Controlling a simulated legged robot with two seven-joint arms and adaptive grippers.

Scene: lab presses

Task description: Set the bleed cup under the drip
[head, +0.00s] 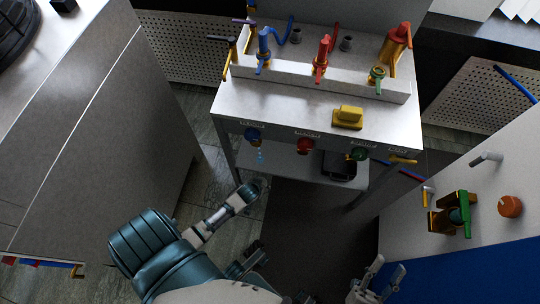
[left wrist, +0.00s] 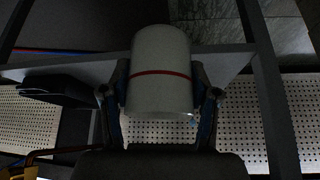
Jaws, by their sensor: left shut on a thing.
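The bleed cup (left wrist: 160,80), white with a red line around it, fills the middle of the left wrist view. My left gripper (left wrist: 160,92) is shut on it, one finger on each side. In the head view my left arm reaches toward the bench's lower front; the cup cannot be made out there. Pale blue drops, the drip (head: 260,156), hang below the blue fitting (head: 253,135) under the bench's front left. Whether the cup is under the drip is not clear. My right gripper (head: 382,274) is open and empty at the bottom right.
The bench (head: 285,103) carries blue, red and green valves and a yellow block (head: 348,117). A dark bin (head: 340,166) is on its lower shelf (head: 290,163). A grey cabinet (head: 100,120) stands left; a panel with an orange knob (head: 510,206) stands right.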

